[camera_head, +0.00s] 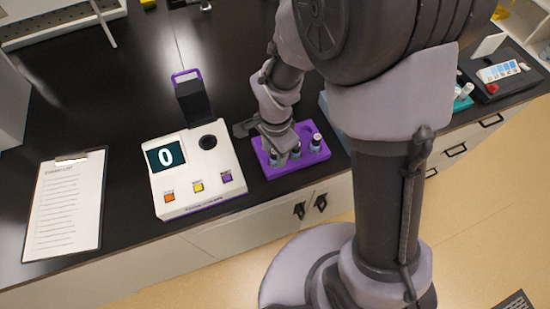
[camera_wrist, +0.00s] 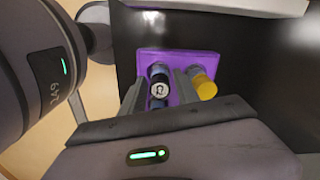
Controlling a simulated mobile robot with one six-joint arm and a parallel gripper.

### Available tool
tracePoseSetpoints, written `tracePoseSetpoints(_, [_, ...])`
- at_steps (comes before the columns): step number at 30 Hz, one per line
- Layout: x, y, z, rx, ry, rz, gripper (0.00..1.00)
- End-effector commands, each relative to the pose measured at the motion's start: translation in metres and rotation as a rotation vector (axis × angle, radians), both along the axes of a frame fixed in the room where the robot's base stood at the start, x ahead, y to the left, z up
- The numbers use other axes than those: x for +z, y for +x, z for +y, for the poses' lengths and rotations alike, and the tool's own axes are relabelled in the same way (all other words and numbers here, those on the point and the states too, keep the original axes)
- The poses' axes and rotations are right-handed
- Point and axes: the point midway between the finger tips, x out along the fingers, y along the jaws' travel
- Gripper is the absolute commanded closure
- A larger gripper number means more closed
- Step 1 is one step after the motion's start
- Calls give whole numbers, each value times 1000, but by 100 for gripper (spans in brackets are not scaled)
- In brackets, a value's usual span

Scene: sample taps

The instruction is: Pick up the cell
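A purple rack (camera_head: 322,156) on the black counter holds small cells with bluish bodies. My gripper (camera_head: 283,146) is over the left part of the rack and hides some of it. A cell (camera_head: 316,142) stands clear of the gripper at the rack's right. In the wrist view the purple rack (camera_wrist: 205,60) lies ahead. A dark-capped cell with a white round mark (camera_wrist: 160,89) is between the two fingers of my gripper (camera_wrist: 161,82). The fingers look apart, with gaps beside the cell. A yellow-topped cell (camera_wrist: 204,86) is just right of the right finger.
A white meter (camera_head: 190,178) showing "0" stands left of the rack, with a round dark port (camera_head: 208,142) and a raised purple-edged lid (camera_head: 192,100). A clipboard (camera_head: 66,205) lies at far left. A dark tray (camera_head: 500,75) is at the right. The counter behind the rack is clear.

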Motion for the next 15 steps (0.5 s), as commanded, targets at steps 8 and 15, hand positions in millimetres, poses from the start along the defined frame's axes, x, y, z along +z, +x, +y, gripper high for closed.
tracePoseSetpoints(8, [1,0,0,0,0,0,100])
tracePoseSetpoints(15, [3,0,0,1,1,-1,100])
